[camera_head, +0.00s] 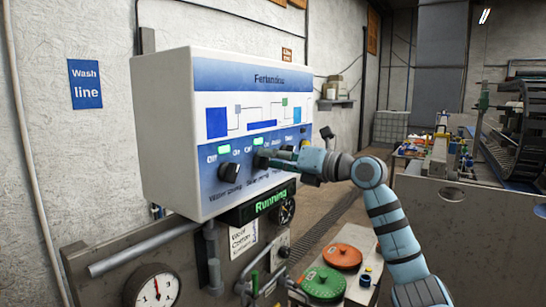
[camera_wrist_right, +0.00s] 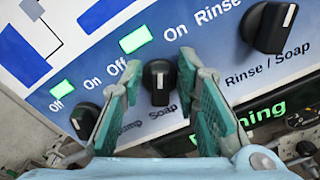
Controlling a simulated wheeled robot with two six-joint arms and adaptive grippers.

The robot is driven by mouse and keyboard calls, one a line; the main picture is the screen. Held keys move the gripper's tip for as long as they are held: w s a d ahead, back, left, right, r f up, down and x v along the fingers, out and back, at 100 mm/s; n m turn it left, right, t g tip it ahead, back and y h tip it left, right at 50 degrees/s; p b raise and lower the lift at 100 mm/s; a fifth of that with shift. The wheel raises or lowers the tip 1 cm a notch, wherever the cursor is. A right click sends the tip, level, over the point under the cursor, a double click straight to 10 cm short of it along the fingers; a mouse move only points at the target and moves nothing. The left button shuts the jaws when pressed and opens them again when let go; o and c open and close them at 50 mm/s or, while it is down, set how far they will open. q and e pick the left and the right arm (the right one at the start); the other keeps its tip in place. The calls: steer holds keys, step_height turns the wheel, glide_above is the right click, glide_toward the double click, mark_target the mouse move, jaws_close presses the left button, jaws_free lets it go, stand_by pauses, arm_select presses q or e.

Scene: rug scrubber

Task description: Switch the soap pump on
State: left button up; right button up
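The soap pump knob (camera_wrist_right: 160,82) is a black rotary switch on the blue panel. In the right wrist view its white mark points up, toward "On". The green lamp (camera_wrist_right: 137,40) above it is lit. My right gripper (camera_wrist_right: 159,72) is open, its two teal fingers on either side of the knob, with a small gap showing on each side. In the head view my right gripper (camera_head: 272,158) reaches the panel of the white control box (camera_head: 170,130) from the right and mostly hides this knob. My left gripper is not in view.
A similar knob (camera_wrist_right: 84,120) sits to the left, close to a finger, and the Rinse / Soap knob (camera_wrist_right: 268,27) to the right. Below the panel is a green "Running" display (camera_head: 270,200). Green (camera_head: 323,283) and orange (camera_head: 340,256) round lids stand below the arm.

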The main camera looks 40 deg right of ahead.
step_height(320, 180, up, 9)
steer(key=shift+r, duration=0.15)
steer(key=shift+a+r, duration=0.1)
steer(key=shift+r, duration=0.3)
